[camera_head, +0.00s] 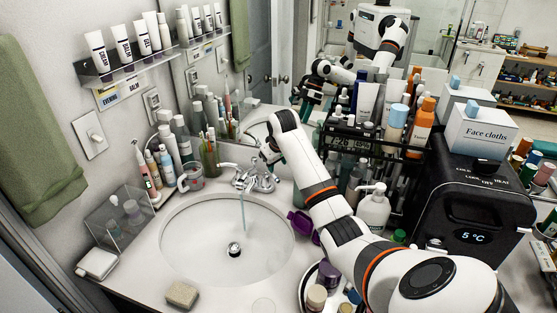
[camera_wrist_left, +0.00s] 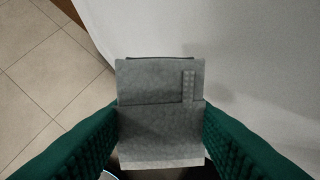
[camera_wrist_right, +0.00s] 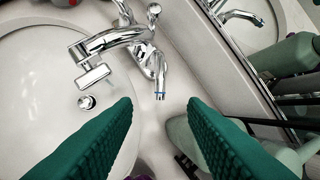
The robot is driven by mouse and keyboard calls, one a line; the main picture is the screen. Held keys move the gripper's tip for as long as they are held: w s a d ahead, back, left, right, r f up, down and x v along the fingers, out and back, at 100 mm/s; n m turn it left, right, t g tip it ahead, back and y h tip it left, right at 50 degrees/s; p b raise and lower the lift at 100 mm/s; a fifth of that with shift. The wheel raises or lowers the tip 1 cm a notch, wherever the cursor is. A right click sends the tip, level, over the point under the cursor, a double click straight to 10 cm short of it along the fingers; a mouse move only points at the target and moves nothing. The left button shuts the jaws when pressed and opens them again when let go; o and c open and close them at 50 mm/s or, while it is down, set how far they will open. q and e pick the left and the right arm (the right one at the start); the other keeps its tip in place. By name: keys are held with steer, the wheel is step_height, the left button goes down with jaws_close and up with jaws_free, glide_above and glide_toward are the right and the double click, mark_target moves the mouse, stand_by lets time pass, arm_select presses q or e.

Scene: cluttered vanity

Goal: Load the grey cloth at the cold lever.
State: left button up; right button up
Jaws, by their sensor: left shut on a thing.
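The grey cloth (camera_wrist_left: 160,85) is folded flat, with a small ribbed tab near its right side. My left gripper (camera_wrist_left: 160,122) is shut on it, one green finger at each side edge; neither shows in the head view. A black box (camera_head: 478,205) with a "5 °C" display stands at the right in the head view. Its lettering is only partly legible, and my right arm hides its lower left, so I cannot single out a cold lever on it. My right gripper (camera_wrist_right: 161,103) is open and empty, pointing at the chrome tap (camera_wrist_right: 125,45), whose right-hand lever has a blue ring.
Water runs from the tap into the white basin (camera_head: 190,245). A soap bar (camera_head: 182,294) lies on its front rim. A crowded bottle rack (camera_head: 345,145) and a pump bottle (camera_head: 374,209) stand beside my right arm.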

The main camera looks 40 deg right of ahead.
arm_select(q)
steer(key=shift+f, duration=0.35)
arm_select(e)
steer(key=shift+v, duration=1.6)
steer(key=shift+c, duration=0.6)
